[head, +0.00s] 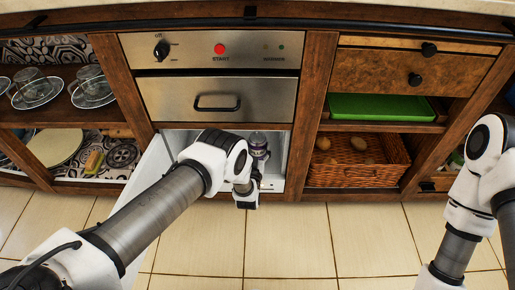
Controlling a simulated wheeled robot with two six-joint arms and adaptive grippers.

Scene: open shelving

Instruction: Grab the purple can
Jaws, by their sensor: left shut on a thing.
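A purple and white can (258,144) stands upright inside the open white-walled compartment below the steel panel. My left gripper (247,195) reaches into the front of this compartment, just below the can in the picture. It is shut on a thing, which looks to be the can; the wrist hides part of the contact. My right arm stands at the right edge, and its gripper is outside the picture.
The compartment's white door (150,180) hangs open beside my left arm. A wicker basket (357,176) with several round brown items and a green tray (382,107) sit to the right. Glass cups on saucers (38,92) stand at left. The tiled floor is clear.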

